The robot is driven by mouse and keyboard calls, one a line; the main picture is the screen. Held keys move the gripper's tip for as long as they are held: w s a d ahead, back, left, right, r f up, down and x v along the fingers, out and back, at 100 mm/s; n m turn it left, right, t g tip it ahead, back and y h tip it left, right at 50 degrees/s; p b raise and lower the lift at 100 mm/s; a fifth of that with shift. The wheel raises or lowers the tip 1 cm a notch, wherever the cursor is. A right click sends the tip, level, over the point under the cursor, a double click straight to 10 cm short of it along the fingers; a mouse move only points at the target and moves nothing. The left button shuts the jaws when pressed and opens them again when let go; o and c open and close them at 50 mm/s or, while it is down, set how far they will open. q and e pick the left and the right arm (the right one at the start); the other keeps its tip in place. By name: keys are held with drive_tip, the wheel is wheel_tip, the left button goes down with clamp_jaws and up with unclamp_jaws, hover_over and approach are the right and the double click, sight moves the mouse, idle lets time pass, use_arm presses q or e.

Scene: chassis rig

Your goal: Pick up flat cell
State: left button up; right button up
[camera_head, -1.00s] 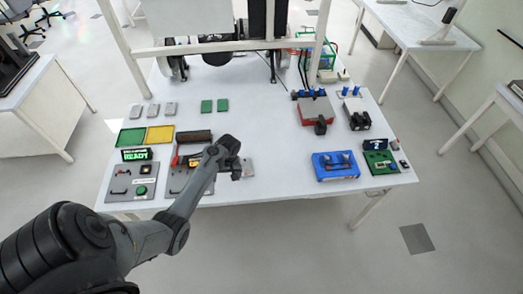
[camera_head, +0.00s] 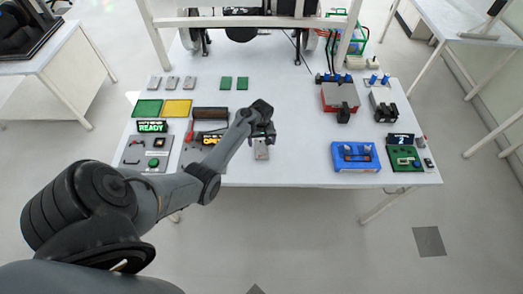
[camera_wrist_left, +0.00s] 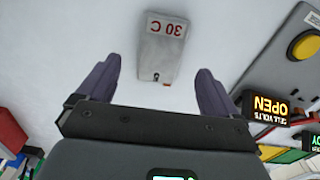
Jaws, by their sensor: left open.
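A flat grey cell (camera_head: 261,150) lies on the white table near its front edge, just below my left gripper in the head view. In the left wrist view the flat cell (camera_wrist_left: 160,48) is a light grey slab with red "30 C" lettering. My left gripper (camera_head: 266,137) is open and empty above the table. In the wrist view its two dark fingers (camera_wrist_left: 160,75) stand to either side of the cell's near end, with a gap on each side. My right gripper is not in view.
A test box with a lit orange display (camera_head: 211,140) stands left of the cell. Several similar grey slabs (camera_head: 172,83) and two green ones (camera_head: 242,83) lie farther back. A blue box (camera_head: 355,157) is at the right. The table between is clear.

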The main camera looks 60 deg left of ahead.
sight(261, 150)
use_arm(q)
drive_tip(key=shift+s+f+b, duration=0.1)
drive_tip(key=shift+f+b, duration=0.3)
drive_tip(key=shift+f, duration=2.2)
drive_tip(key=c, duration=1.3)
drive_tip(key=shift+r, duration=0.1)
